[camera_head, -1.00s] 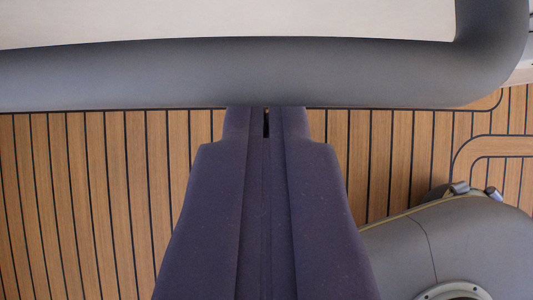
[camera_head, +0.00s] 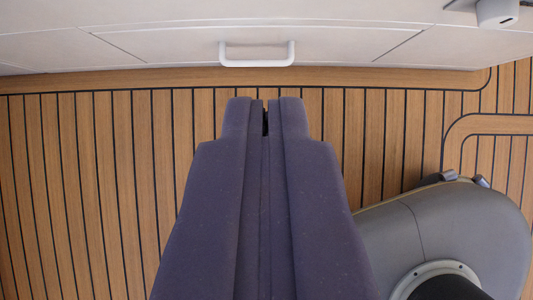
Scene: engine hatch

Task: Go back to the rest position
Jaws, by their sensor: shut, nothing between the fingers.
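My gripper (camera_head: 265,103) reaches up from the bottom middle of the view. Its two dark purple fingers are shut against each other, with only a thin dark slit at the tips and nothing held. The tips show over the wooden floor, just below a white handle (camera_head: 257,63) on a pale panel (camera_head: 160,45). I cannot tell how far the tips are from the handle; no contact shows.
The planked floor (camera_head: 60,180) with dark seams is bare on the left and in the middle. A pale fitting (camera_head: 497,12) juts from the panel at the top right.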

